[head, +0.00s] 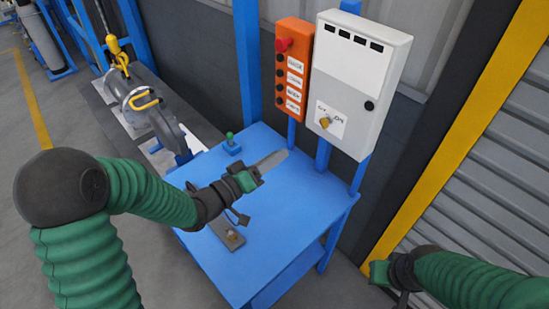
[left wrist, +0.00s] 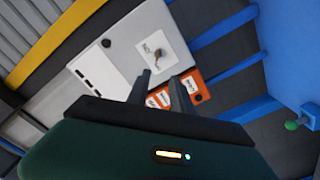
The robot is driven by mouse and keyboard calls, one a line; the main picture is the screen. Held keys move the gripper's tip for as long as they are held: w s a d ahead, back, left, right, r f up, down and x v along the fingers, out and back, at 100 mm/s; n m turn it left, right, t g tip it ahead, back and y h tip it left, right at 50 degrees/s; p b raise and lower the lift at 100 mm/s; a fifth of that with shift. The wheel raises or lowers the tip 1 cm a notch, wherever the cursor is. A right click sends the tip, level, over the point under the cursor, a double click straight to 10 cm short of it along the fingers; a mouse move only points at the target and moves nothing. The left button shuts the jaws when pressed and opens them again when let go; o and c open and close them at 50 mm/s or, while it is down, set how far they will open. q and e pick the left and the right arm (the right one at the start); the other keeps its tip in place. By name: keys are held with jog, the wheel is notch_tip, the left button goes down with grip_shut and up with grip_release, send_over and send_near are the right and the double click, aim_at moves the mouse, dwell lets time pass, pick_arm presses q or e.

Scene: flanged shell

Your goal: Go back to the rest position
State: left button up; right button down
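My left gripper (head: 272,160) is over the blue table (head: 312,200), its fingers pointing toward the panels at the back. In the left wrist view my left gripper (left wrist: 164,76) shows two dark fingers apart, with nothing between them. My right gripper (head: 379,272) is at the lower right, beside the table and apart from it. Its fingers cannot be made out. The grey flanged shell (head: 150,98) with yellow handles lies at the upper left, away from both grippers.
An orange button panel (head: 293,70) and a white switch box (head: 360,75) stand behind the table. A green-topped lever (head: 231,143) and a grey plate with a brass knob (head: 230,236) are on the table. A ribbed shutter (head: 500,180) is at the right.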

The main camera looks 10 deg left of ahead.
dwell(0.3)
pick_arm(q)
jog(key=s+a+f+m+g+y, duration=0.1)
jog(key=s+a+f+g+y, duration=0.25)
jog(key=a+f+y, duration=0.55)
jog(key=s+f+g, duration=0.2)
jog(key=s+g, duration=0.2)
jog(key=s, duration=0.4)
jog(key=s+f+g+y, duration=0.1)
jog(key=s+f+g, duration=0.2)
jog(key=s, duration=0.6)
jog(key=shift+f+m+g+y, duration=0.2)
jog(key=shift+m+g+y, duration=0.15)
jog(key=shift+g, duration=0.4)
